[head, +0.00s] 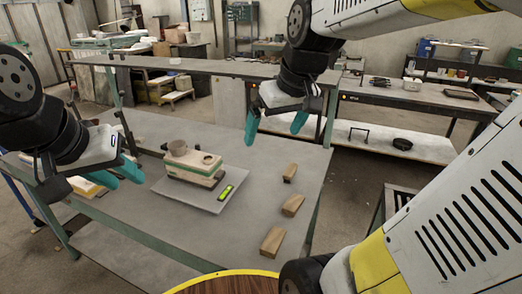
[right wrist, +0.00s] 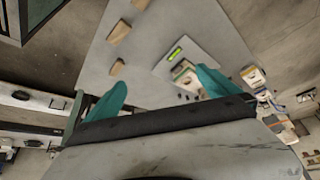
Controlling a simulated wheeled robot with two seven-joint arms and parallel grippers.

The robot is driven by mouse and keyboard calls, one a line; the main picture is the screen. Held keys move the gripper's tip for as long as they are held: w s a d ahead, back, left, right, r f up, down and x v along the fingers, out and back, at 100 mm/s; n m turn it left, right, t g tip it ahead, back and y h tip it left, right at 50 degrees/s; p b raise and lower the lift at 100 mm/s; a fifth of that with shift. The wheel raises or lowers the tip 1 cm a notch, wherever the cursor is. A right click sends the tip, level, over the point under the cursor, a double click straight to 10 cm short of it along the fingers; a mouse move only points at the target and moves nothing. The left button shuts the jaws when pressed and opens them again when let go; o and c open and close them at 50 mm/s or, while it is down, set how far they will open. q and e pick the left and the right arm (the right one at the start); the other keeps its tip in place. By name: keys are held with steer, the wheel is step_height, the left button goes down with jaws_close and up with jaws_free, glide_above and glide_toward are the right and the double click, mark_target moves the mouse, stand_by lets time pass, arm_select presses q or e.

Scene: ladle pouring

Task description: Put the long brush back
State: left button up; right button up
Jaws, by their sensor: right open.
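I cannot make out a long brush in either view. My right gripper (head: 275,124) is open and empty above the far right part of the grey work table (head: 140,211). In the right wrist view its two teal fingers (right wrist: 160,98) stand wide apart with nothing between them. My left gripper (head: 119,176) is over the left side of the table. Its teal fingers show a gap and hold nothing I can see. It partly hides a yellow and pale object (head: 86,188) behind it.
Three wooden blocks (head: 292,205) lie to the right. A yellow-rimmed round surface (head: 232,283) is at the bottom. Benches stand behind.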

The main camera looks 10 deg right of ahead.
steer(key=s+a+f+m+t, duration=0.1)
steer(key=s+a+f+m, duration=0.1)
steer(key=s, duration=0.5)
steer(key=shift+s+a+y, duration=0.3)
steer(key=shift+s, duration=0.1)
stand_by(0.9)
